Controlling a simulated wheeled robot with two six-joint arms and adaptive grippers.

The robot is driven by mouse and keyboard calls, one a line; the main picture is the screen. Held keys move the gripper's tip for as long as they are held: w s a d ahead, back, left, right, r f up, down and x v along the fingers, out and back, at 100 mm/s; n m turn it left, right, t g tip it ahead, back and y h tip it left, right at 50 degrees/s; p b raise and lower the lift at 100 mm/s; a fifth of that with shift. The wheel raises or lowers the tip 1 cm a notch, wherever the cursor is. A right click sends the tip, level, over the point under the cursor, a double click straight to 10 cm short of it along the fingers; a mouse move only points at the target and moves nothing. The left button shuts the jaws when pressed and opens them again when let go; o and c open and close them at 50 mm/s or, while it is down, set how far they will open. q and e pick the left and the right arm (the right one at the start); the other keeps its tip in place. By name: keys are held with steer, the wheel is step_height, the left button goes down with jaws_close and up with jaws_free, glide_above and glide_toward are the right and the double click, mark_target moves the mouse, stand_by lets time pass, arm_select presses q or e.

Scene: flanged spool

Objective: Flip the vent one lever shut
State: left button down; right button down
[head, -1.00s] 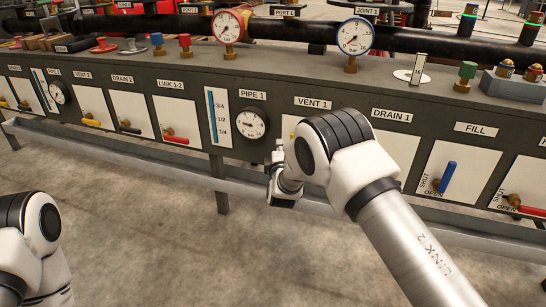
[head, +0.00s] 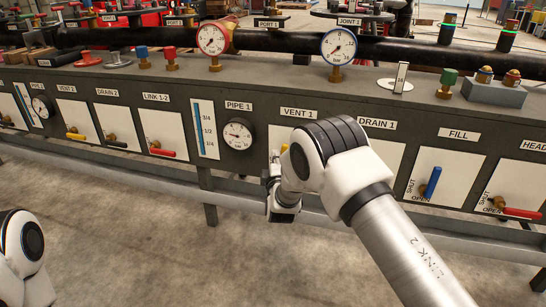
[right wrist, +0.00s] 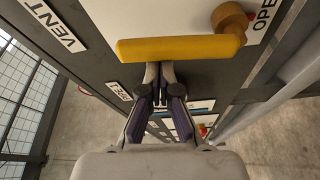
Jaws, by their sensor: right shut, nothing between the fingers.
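The yellow vent one lever (right wrist: 180,48) lies across the upper middle of the right wrist view, its brass pivot (right wrist: 229,20) beside the OPEN lettering. It points from the pivot toward the VENT label (right wrist: 54,25). In the head view only a yellow bit of it (head: 284,148) shows; my right arm hides most of that panel. My right gripper (right wrist: 160,72) is shut and empty, its fingertips at the lever's long edge, about midway along. I cannot tell whether they touch it. My left gripper is out of view; only part of that arm shows.
The DRAIN 1 panel (head: 388,152) and FILL lever (head: 432,183) are to the right. The PIPE 1 gauge (head: 238,134) is to the left. A rail (head: 340,207) runs along the bench front. Open floor lies before it.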

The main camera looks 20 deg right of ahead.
steer(key=s+d+f+m+h, duration=0.4)
steer(key=d+f+m+h, duration=0.2)
steer(key=m, duration=1.2)
steer(key=shift+s+d+m+h, duration=0.3)
steer(key=shift+d+h, duration=0.1)
steer(key=shift+f, duration=0.1)
